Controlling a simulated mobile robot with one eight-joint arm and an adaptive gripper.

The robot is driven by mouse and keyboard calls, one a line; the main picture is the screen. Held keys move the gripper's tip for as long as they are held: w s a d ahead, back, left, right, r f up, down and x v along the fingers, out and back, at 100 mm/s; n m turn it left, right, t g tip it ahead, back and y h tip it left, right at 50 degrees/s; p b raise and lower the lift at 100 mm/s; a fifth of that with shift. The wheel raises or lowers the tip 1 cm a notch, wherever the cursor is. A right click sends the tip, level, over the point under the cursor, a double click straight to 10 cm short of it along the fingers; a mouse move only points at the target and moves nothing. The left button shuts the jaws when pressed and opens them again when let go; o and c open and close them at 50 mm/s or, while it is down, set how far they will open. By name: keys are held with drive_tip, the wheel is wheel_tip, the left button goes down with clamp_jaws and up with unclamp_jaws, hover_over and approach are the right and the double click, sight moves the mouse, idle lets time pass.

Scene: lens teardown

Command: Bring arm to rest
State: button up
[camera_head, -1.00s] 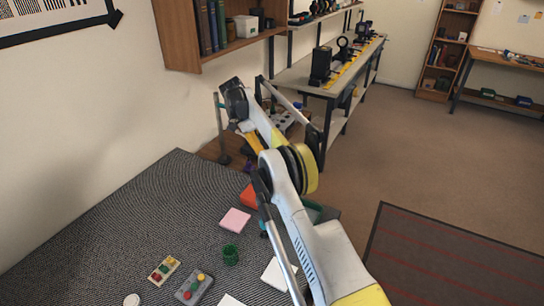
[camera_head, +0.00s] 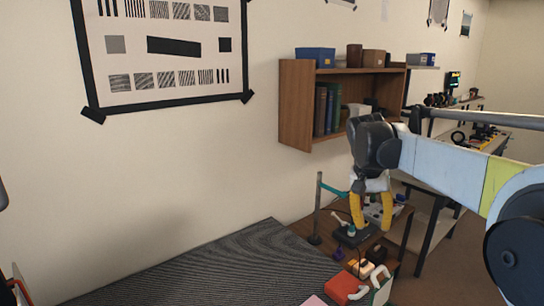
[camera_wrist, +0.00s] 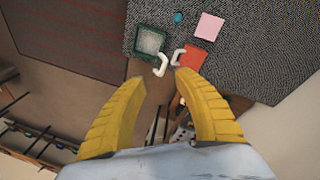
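My gripper (camera_head: 372,222) hangs at the end of my white and yellow arm, fingers pointing down, right of centre in the head view. In the wrist view, the two yellow fingers of my gripper (camera_wrist: 162,76) stand apart with nothing held between them. Beyond the fingertips lie a red-orange box (camera_wrist: 194,57) with a white handle and a green-rimmed box (camera_wrist: 149,42) with a white handle. The red box (camera_head: 345,287) also shows low in the head view, below the gripper.
A dark striped mat or table top (camera_head: 215,265) fills the lower middle. A wooden wall shelf (camera_head: 297,105) with books stands behind the gripper. A thin post (camera_head: 317,210) with a teal arm rises left of it. A pink square (camera_wrist: 209,27) lies on the striped surface.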

drive_tip(key=s+a+n+t+y, duration=0.1)
drive_tip(key=s+a+n+t, duration=0.25)
drive_tip(key=s, duration=1.05)
drive_tip(key=s+a+f+n+t+y, duration=0.1)
drive_tip(key=s+a+f+t, duration=0.2)
drive_tip(key=s+f, duration=0.5)
drive_tip(key=s, duration=0.4)
drive_tip(key=shift+a+y+b, duration=0.2)
drive_tip(key=shift+y+b, duration=0.1)
drive_tip(key=shift+b, duration=0.05)
drive_tip(key=shift+r, duration=0.1)
